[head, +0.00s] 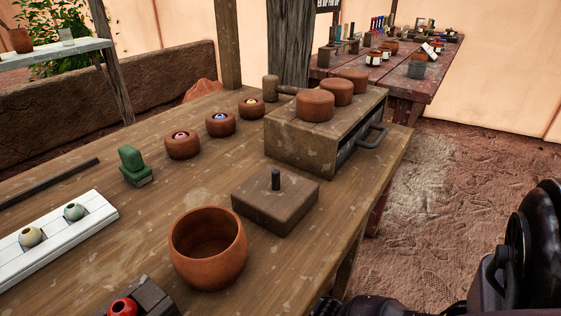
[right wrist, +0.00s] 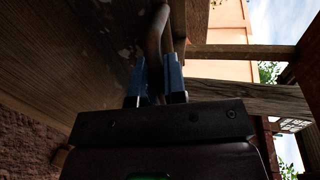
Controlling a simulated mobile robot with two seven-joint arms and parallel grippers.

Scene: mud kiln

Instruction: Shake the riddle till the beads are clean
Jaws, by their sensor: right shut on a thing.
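My right gripper (right wrist: 156,85) shows in the right wrist view, its two blue fingers shut on a curved brown rod (right wrist: 154,42). I cannot tell whether this rod is part of the riddle. No riddle is clearly visible in the head view. Small round bead-like pieces sit in three clay cups (head: 182,146) on the wooden table. Two pale, holed beads (head: 30,237) lie in a white tray (head: 98,226) at the left. A red holed bead (head: 122,307) sits on a dark block at the bottom edge. My left gripper is not in view.
An empty clay bowl (head: 207,250) stands near the table's front, beside a flat block with a dark peg (head: 275,200). A wooden box (head: 318,144) with a metal handle carries clay lids (head: 315,105). A green block (head: 134,167) stands left. Another table (head: 400,75) stands behind.

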